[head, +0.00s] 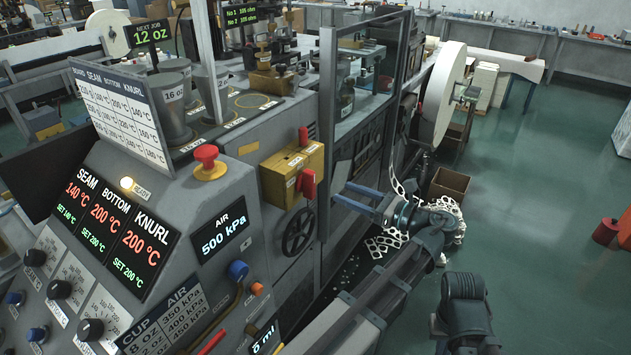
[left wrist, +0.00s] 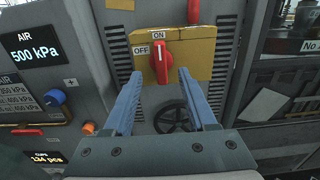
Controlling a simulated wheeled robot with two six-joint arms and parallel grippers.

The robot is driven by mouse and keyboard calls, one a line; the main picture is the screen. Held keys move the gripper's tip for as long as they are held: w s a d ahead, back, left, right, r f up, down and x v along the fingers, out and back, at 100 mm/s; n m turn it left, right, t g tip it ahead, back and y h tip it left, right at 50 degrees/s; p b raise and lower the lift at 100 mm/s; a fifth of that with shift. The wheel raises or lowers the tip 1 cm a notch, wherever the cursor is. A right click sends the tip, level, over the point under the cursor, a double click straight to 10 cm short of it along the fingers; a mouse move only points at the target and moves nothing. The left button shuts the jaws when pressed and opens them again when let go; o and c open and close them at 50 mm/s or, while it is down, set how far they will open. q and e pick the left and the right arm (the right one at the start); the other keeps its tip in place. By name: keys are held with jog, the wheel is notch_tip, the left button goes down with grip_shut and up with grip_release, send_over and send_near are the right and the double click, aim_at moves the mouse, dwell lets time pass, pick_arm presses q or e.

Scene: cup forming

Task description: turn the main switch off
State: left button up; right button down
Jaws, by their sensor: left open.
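The main switch is a red rotary handle (head: 307,183) on a yellow box (head: 278,176) on the machine's front. In the left wrist view, the handle (left wrist: 162,62) stands upright, pointing at the ON label (left wrist: 158,35); the OFF label (left wrist: 141,50) is to its left. My left gripper (head: 343,195) is open and empty, to the right of the box in the head view. In the left wrist view its two blue fingers (left wrist: 160,75) point toward the switch, one on each side below the handle, apparently short of it. My right gripper is not in view.
A dark handwheel (head: 298,231) sits below the yellow box. A red emergency button (head: 206,160) and a blue knob (head: 238,270) are on the panel to the left. A glazed guard frame (head: 327,120) stands right of the box.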

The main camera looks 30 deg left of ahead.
aim_at(314, 180)
pick_arm(q)
jog(key=a, duration=1)
jog(key=shift+w+a, duration=0.1)
jog(key=shift+w, duration=0.3)
grip_shut()
